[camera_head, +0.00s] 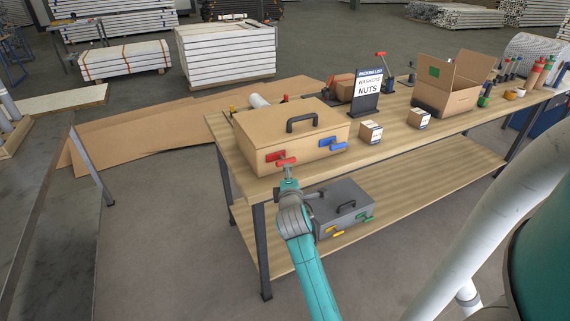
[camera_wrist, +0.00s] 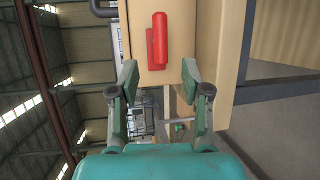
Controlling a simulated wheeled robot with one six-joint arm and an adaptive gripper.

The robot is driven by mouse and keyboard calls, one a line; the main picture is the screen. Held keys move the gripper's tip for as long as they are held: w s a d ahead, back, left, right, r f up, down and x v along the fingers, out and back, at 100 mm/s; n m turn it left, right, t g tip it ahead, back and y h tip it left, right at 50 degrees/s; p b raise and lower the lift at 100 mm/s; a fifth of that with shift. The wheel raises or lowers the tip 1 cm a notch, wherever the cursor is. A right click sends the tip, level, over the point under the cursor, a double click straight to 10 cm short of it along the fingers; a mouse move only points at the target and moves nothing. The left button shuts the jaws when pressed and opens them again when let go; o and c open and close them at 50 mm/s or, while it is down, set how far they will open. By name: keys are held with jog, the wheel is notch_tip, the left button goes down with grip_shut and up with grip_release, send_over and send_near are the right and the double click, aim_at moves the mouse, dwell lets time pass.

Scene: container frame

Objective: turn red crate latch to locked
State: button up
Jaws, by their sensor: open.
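The tan crate (camera_head: 300,126) stands on the near left end of the workbench, with a dark handle on its lid. The red latch (camera_head: 286,161) is on its front face, left of a blue latch (camera_head: 338,149). Its bar lies roughly along the backing plate. In the wrist view the red latch (camera_wrist: 159,38) shows just ahead of the fingertips, between their lines. My gripper (camera_head: 287,168) is close in front of the latch, fingers apart and empty. In the wrist view the gripper (camera_wrist: 159,70) is open, with no clear contact on the latch.
A grey case (camera_head: 342,205) with yellow and green latches sits on the lower shelf, beneath my arm. Two small boxes (camera_head: 370,131) (camera_head: 418,118), a sign (camera_head: 368,85) and an open carton (camera_head: 445,98) stand right on the bench top (camera_head: 400,143).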

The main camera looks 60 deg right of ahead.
aim_at(284, 159)
jog(key=x, duration=1)
jog(key=shift+a+f, duration=0.1)
grip_shut()
